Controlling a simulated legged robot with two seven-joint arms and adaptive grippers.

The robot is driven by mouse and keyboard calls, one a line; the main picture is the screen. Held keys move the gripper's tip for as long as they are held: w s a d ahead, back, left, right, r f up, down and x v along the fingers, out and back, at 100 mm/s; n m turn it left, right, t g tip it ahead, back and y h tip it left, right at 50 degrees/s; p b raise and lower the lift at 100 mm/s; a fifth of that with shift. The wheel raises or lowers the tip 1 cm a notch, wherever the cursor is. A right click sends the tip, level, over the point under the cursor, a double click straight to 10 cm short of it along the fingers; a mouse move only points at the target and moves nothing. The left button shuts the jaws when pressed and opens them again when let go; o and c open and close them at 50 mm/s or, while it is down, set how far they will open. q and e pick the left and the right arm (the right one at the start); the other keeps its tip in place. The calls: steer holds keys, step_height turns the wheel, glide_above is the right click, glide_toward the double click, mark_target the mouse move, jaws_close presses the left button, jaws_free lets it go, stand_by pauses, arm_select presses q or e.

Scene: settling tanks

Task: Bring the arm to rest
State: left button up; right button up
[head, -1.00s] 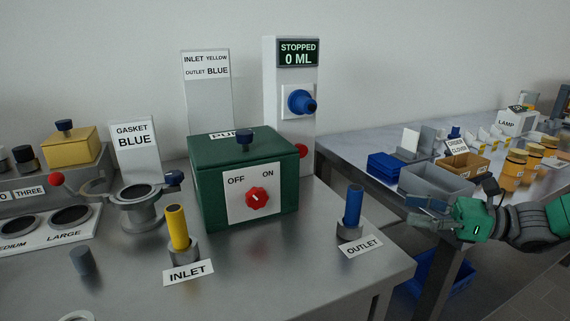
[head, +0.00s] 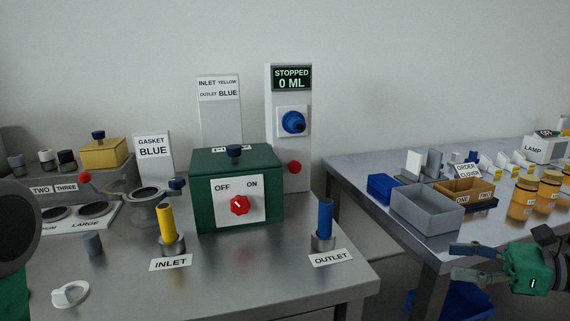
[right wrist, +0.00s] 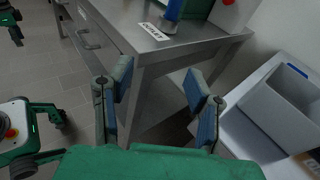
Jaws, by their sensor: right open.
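My right gripper (head: 456,261) is at the lower right of the head view, in front of the right-hand table (head: 374,208). Its fingers are spread and hold nothing. In the right wrist view my right gripper (right wrist: 160,88) shows both fingers apart, with floor and table legs beyond them. It touches nothing that I can see. Part of my left arm (head: 14,230) shows at the left edge of the head view; I cannot make out its gripper.
The steel bench (head: 215,285) carries a green pump box (head: 265,210), a yellow inlet piece (head: 166,222) and a blue outlet piece (head: 325,220). A grey bin (head: 428,216) and amber jars (head: 522,200) stand on the right-hand table. A floor gap separates the tables.

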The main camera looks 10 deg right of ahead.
steer(key=s+f+n+g+h, duration=0.5)
steer(key=f, duration=0.6)
steer(key=s+f+n+g+h, duration=0.4)
steer(key=s+f+n+h, duration=0.15)
steer(key=f, duration=0.45)
arm_select(q)
steer(key=shift+w+f, duration=0.2)
arm_select(e)
steer(key=s+a+f+n+h, duration=0.2)
steer(key=s+a+f+n, duration=0.8)
steer(key=n, duration=0.5)
steer(key=shift+s+a+f+h, duration=0.35)
steer(key=shift+s+a, duration=0.1)
steer(key=shift+a, duration=0.1)
